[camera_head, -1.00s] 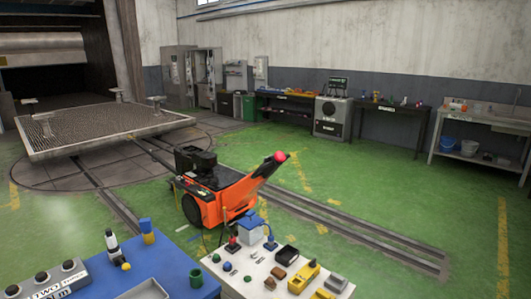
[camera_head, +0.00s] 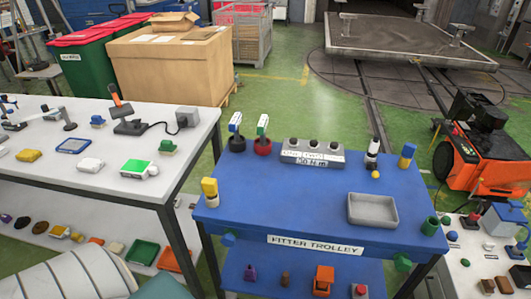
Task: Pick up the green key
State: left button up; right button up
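I cannot make out a green key for certain. Several green things show: a green and white item (camera_head: 138,168) and a small green piece (camera_head: 167,146) on the white bench, and a green cup (camera_head: 429,226) at the blue trolley's right corner. A green knob-like piece (camera_head: 402,262) is at the trolley's front right edge, and a small green piece (camera_head: 465,262) lies on the white surface at right. These are too small to tell as a key.
The blue fitter trolley (camera_head: 300,215) stands in the middle, with a grey tray (camera_head: 372,209) on it. The white bench (camera_head: 190,150) is at left. Behind are a large cardboard box (camera_head: 165,65) and green bins (camera_head: 85,60). An orange machine (camera_head: 490,160) stands at right. Green floor is open between.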

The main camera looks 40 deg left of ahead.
aim_at(261, 128)
jog(key=u, duration=0.85)
jog(key=i+j, duration=0.2)
jog(key=j, duration=0.15)
jog(key=i+j, duration=0.2)
jog(key=j, duration=0.2)
jog(key=i+j+u, duration=0.1)
jog(key=j, duration=0.25)
jog(key=i, duration=0.1)
